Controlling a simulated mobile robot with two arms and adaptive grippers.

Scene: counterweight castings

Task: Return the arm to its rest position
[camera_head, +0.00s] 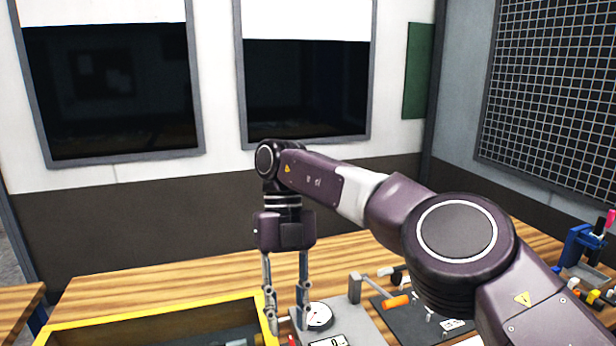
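My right arm reaches in from the lower right and bends down at its wrist. My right gripper (286,318) points down over the wooden workbench (190,274), at the right edge of a yellow-rimmed crate (150,309). Its two fingers are spread apart, and I see nothing held between them. A grey device with a round dial (319,316) is just to the right of the fingers. Whether the fingertips touch anything is unclear. My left arm and gripper are not in view.
An orange-handled tool (397,301) and a dark mat (418,322) lie right of the dial device, partly behind my arm. A blue holder (578,245) stands at the far right. The bench behind the crate is clear. A wall with dark windows (110,90) is behind.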

